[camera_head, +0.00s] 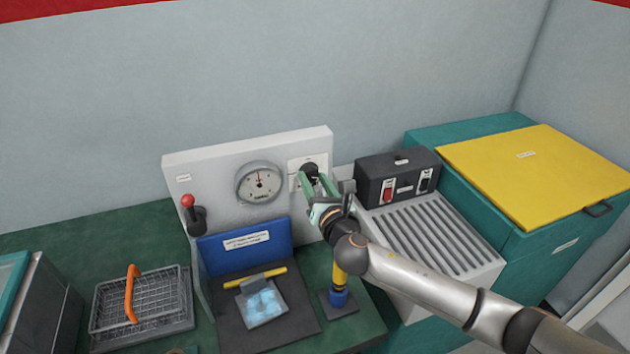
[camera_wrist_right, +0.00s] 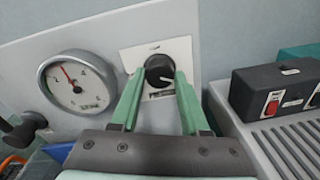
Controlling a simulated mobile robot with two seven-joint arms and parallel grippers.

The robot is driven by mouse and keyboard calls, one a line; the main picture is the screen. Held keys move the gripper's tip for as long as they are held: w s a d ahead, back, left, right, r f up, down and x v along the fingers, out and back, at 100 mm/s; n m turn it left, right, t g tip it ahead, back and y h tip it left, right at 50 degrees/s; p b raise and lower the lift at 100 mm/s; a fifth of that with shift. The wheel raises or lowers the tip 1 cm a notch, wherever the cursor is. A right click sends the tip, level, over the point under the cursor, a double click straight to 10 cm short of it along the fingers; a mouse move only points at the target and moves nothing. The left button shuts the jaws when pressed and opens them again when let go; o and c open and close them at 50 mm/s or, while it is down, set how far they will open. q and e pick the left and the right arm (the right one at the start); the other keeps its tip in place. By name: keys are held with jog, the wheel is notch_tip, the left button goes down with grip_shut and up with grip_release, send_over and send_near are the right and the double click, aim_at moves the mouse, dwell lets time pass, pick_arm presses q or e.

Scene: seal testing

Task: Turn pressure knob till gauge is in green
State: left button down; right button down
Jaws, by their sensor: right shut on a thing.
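The pressure knob (camera_head: 309,170) is round and black on a white plate at the right of the grey upright panel. In the right wrist view, the knob (camera_wrist_right: 160,71) shows a white pointer line toward its lower right. My right gripper (camera_head: 318,184) has its green fingers on either side of the knob, shut on it. The white gauge (camera_head: 259,183) is left of the knob. In the right wrist view, the gauge's (camera_wrist_right: 77,82) red needle points up and slightly left, near the 2. My left gripper is not in view.
A red-knobbed lever (camera_head: 190,205) is at the panel's left. A black switch box (camera_head: 397,177) stands right of the panel, behind a ribbed grey surface (camera_head: 437,234). A blue board (camera_head: 244,250), a clamped pouch (camera_head: 262,303) and a wire basket (camera_head: 140,300) are in front.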

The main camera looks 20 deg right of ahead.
jog(key=n, duration=1)
jog(key=shift+n+t, duration=0.3)
dwell(0.4)
jog(key=shift+c, duration=2)
grip_release()
jog(key=shift+f, duration=0.1)
jog(key=s, duration=1.2)
jog(key=shift+s+a+b, duration=0.2)
jog(key=shift+s+b, duration=0.05)
jog(key=shift+b, duration=0.2)
